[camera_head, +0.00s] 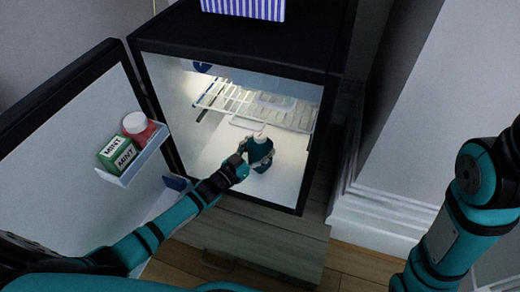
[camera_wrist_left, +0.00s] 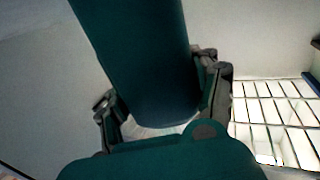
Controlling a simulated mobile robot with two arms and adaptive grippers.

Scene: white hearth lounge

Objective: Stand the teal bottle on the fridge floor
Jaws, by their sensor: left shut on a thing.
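The teal bottle (camera_head: 260,150) with a pale cap is inside the open fridge, low in front of the wire shelf, and looks about upright. My left gripper (camera_head: 256,158) reaches in through the doorway and is shut on the bottle. In the left wrist view the teal bottle (camera_wrist_left: 145,55) fills the space between the two fingers of the left gripper (camera_wrist_left: 162,100). The pale fridge floor (camera_head: 282,187) shows around the bottle. I cannot tell whether the bottle's base touches it. My right gripper is out of view; only my right arm shows.
The fridge door (camera_head: 65,150) stands open at left, its bin holding a green mint box (camera_head: 117,154) and a red jar (camera_head: 139,128) with a white lid. The wire shelf (camera_head: 255,103) is behind the bottle. A striped box (camera_head: 243,9) stands on top. Floor right of the bottle is clear.

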